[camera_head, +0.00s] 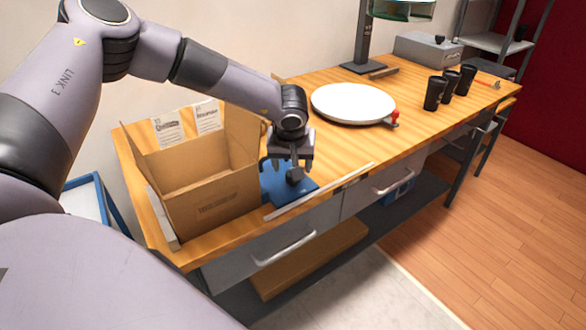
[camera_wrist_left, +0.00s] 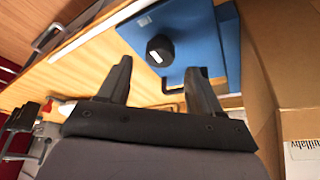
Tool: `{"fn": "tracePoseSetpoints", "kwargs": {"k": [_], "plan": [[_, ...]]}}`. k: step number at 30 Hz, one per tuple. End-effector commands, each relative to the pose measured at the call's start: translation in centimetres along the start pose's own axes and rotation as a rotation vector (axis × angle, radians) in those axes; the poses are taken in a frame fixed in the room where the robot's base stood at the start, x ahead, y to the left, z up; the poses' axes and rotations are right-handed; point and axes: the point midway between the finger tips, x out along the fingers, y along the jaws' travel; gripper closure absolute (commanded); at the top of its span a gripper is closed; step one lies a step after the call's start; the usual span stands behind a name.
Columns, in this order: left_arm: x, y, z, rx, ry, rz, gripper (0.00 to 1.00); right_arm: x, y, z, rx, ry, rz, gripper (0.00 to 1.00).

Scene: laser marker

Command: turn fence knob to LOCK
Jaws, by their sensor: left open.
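In the head view the knob (camera_head: 295,175) is dark and partly crowded by my gripper. A long pale fence strip (camera_head: 290,208) runs along the table's front edge. My left gripper (camera_head: 289,170) is open above the plate. In the left wrist view its two fingertips (camera_wrist_left: 160,66) are spread, with the knob appearing between and just beyond them. Contact is not visible.
An open cardboard box (camera_head: 215,198) stands close left of my gripper. A white round turntable (camera_head: 345,103) with a red-knobbed handle (camera_head: 394,115) lies behind. Several black cups (camera_head: 433,94) and a grey box (camera_head: 427,49) stand farther right. The tabletop between is clear.

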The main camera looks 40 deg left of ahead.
Motion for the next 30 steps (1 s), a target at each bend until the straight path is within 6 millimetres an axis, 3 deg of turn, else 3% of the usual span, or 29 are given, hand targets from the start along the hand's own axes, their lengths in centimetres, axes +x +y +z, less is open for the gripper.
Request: {"fn": "tracePoseSetpoints", "kwargs": {"k": [7, 17, 22, 23, 30], "plan": [[3.0, 0.1, 0.1, 0.001, -0.001, 0.000, 0.35, -0.1, 0.0, -0.1, 0.000, 0.000, 0.000, 0.66], [3.4, 0.1, 0.1, -0.001, -0.001, 0.002, 0.35, -0.1, 0.0, -0.1, 0.000, 0.000, 0.000, 0.66], [3.4, 0.1, 0.1, -0.001, -0.001, 0.002, 0.87, -0.1, 0.0, -0.1, 0.000, 0.000, 0.000, 0.66], [3.4, 0.1, 0.1, -0.001, -0.001, 0.003, 0.91, -0.1, 0.0, -0.1, 0.000, 0.000, 0.000, 0.66], [3.4, 0.1, 0.1, -0.012, -0.001, -0.002, 0.91, -0.1, 0.0, -0.1, 0.000, 0.000, 0.000, 0.66]]}}
